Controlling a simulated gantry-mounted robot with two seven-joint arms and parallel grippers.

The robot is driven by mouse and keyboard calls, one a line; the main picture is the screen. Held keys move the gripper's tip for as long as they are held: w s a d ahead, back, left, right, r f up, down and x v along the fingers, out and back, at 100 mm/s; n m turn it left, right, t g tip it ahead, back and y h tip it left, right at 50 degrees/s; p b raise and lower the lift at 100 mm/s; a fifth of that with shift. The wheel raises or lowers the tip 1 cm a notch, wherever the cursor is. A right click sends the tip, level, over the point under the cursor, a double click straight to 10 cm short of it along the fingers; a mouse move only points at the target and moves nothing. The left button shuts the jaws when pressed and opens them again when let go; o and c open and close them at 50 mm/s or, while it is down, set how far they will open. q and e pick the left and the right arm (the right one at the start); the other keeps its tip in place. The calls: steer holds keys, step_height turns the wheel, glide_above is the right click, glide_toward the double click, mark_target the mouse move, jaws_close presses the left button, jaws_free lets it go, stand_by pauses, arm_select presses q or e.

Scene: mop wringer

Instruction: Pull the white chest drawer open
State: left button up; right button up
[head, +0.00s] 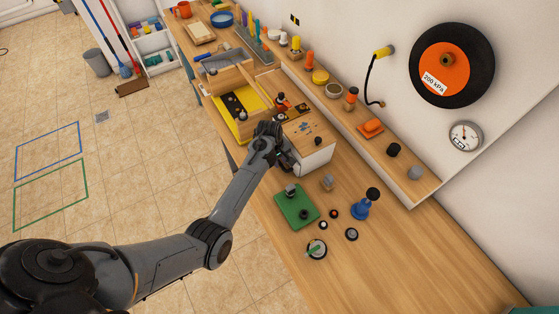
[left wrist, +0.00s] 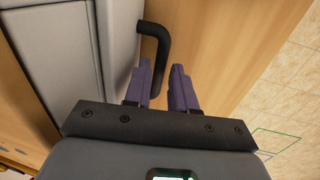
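The white chest (head: 318,162) stands on the wooden workbench, with a wooden top. In the left wrist view its pale drawer front (left wrist: 118,40) fills the upper left and looks closed. A black bar handle (left wrist: 163,45) sticks out from it. My left gripper (head: 286,160) is beside the chest's near left side. In the left wrist view its two purple fingers (left wrist: 163,80) are apart, with the handle's bar running down between them, nearer the left finger. Whether a finger touches the bar, I cannot tell. My right gripper is not in view.
A green board (head: 297,212), several small knobs and a blue stand (head: 362,208) lie on the bench in front of the chest. A yellow tray (head: 240,128) is behind my arm. A ledge with several items (head: 369,130) runs along the wall.

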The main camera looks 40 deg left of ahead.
arm_select(q)
steer(key=shift+w+f, duration=0.1)
steer(key=shift+f, duration=0.2)
jaws_close()
